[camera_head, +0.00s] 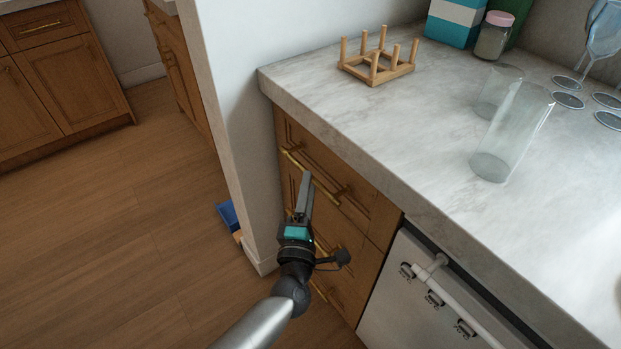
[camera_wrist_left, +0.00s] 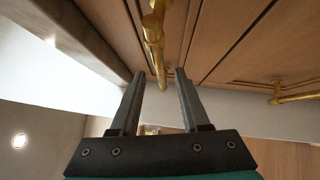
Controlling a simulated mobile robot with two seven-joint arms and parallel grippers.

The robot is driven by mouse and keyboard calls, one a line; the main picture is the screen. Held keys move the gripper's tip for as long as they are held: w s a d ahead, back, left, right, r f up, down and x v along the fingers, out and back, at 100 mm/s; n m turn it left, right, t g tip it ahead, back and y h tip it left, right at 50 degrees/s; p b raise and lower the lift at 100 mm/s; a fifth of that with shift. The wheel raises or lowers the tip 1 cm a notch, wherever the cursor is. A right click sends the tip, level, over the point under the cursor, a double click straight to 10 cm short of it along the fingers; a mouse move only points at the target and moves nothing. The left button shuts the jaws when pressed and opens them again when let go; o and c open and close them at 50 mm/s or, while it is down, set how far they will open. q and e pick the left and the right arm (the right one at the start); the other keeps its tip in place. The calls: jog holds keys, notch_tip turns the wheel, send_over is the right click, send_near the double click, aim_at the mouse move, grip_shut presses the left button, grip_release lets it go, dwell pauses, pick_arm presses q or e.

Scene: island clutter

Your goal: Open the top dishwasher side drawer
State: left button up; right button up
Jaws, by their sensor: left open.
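The top side drawer (camera_head: 353,210) has a wooden front with a long brass handle (camera_head: 326,189) and sits under the counter, left of the dishwasher (camera_head: 405,300). It looks closed. My left gripper (camera_head: 305,180) is in front of it, close to the left part of the handle. In the left wrist view the two fingers (camera_wrist_left: 161,75) are spread apart, and the brass handle (camera_wrist_left: 153,40) runs lengthwise just beyond the gap between their tips. I cannot tell whether a finger touches it. My right gripper is not in view.
More drawers with brass handles lie below. A wall (camera_head: 222,90) stands close on the left. The marble counter (camera_head: 420,130) above holds a wooden peg rack (camera_head: 377,68), clear glasses (camera_head: 510,132), a jar (camera_head: 493,38) and wine glasses.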

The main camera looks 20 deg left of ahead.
pick_arm(q)
jog(key=shift+w+a+r, duration=0.15)
jog(key=shift+w, duration=0.7)
jog(key=shift+w+a+r, duration=0.1)
jog(key=shift+w, duration=0.75)
jog(key=shift+c, duration=0.4)
grip_shut()
